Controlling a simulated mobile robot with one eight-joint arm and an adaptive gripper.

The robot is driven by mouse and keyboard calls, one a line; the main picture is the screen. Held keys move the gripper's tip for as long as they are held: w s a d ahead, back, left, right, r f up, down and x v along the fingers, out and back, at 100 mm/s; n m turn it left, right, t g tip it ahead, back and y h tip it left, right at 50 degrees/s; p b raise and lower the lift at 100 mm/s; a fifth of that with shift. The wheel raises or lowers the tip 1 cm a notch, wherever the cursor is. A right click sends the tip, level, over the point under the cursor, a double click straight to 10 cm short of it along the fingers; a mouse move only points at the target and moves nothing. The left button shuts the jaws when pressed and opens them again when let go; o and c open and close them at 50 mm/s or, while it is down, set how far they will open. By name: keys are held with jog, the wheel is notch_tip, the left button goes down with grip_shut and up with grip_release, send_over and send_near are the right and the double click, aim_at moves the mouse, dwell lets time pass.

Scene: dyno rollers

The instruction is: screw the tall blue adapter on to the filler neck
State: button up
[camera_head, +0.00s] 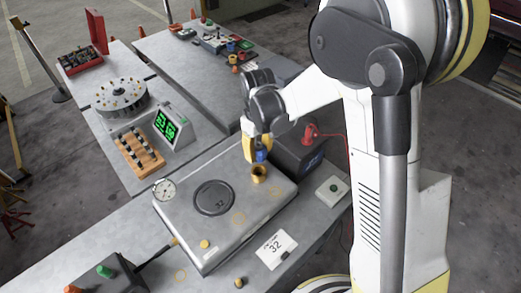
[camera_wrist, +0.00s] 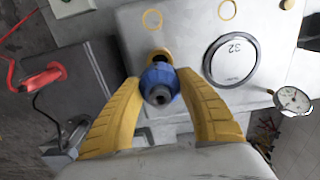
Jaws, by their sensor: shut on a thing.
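The blue adapter (camera_wrist: 160,83) is held between the two yellow fingers of my gripper (camera_wrist: 166,88), with its dark end facing the wrist camera. In the head view the blue adapter (camera_head: 261,156) shows below my gripper (camera_head: 258,147), just above the brass filler neck (camera_head: 259,173). In the wrist view the filler neck (camera_wrist: 160,53) peeks out behind the adapter, mostly hidden by it. In the head view the adapter looks apart from the neck by a small gap. The neck stands on a grey metal tank (camera_head: 212,238).
A dark box with a red handle (camera_head: 310,134) stands close behind. A label card (camera_head: 277,249) and a green-button box (camera_head: 332,188) lie on the bench.

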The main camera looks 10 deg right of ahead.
jog(key=shift+f+b, duration=1.4)
jog(key=shift+f, duration=1.55)
jog(key=shift+f+b, duration=0.8)
jog(key=shift+b, duration=0.8)
jog(key=m+b, duration=0.1)
jog(key=m, duration=0.1)
jog(key=shift+f+m, duration=0.1)
jog(key=shift+m, duration=0.3)
jog(key=m+b, duration=0.1)
jog(key=m, duration=0.2)
jog(key=shift+m, duration=0.4)
jog(key=m+b, duration=0.1)
jog(key=m, duration=0.4)
jog(key=m+b, duration=0.2)
jog(key=m, duration=0.5)
jog(key=shift+m, duration=0.3)
jog(key=m+b, duration=0.1)
jog(key=m, duration=0.5)
